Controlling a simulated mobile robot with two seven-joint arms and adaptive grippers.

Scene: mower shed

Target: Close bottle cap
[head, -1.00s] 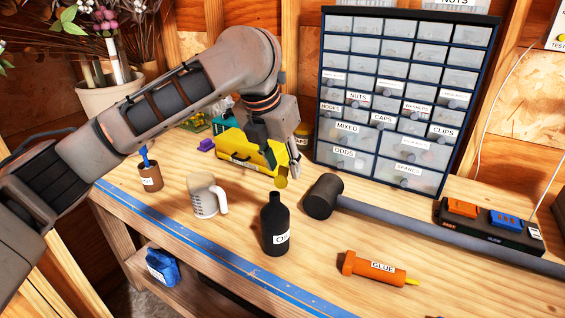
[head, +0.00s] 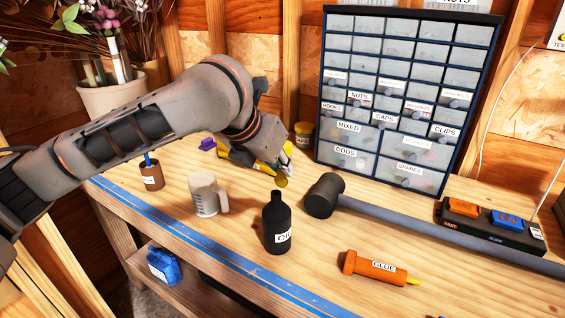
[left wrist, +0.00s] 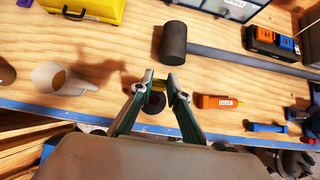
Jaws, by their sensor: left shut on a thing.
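The black oil bottle (head: 276,230) stands upright on the bench, its neck bare. A small yellow cap (head: 281,181) is held above the bottle's mouth, apart from it in the head view. My left gripper (head: 286,170) is shut on the cap, with its fingers pointing down toward the bottle. In the left wrist view the cap (left wrist: 158,85) sits between the fingertips (left wrist: 160,88), and the dark bottle (left wrist: 153,103) shows just beyond it, partly hidden. My right gripper is in neither view.
A black-headed mallet (head: 323,196) lies right of the bottle. An orange glue tube (head: 375,268) lies at front right. A white measuring cup (head: 203,195) stands to the left. A yellow toolbox (head: 232,158) and a drawer cabinet (head: 400,100) stand behind.

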